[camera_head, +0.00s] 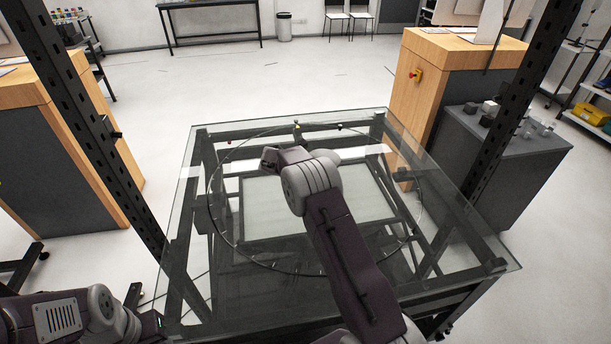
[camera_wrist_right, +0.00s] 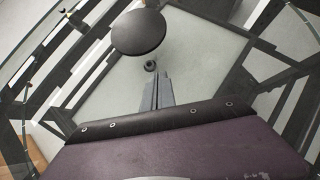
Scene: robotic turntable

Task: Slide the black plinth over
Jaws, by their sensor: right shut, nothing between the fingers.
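A round black disc, which looks like the black plinth (camera_wrist_right: 138,32), shows at the top of the right wrist view, over the glass turntable. In the head view I cannot make it out; my right arm covers the middle of the table. My right gripper (camera_wrist_right: 157,92) is shut and empty, its fingers pointing toward the disc with a gap between them. A small dark ring-like piece (camera_wrist_right: 150,66) lies between the fingertips and the disc. In the head view my right gripper's fingers are hidden behind the wrist. My left arm is low at the left; its fingers are out of view.
The glass table top (camera_head: 470,240) has a thin circular ring on it and a dark frame beneath. Small items sit near the ring's far edge, including one upright piece (camera_head: 296,126). Dark perforated posts rise at both sides. A grey cabinet (camera_head: 500,150) stands at the right.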

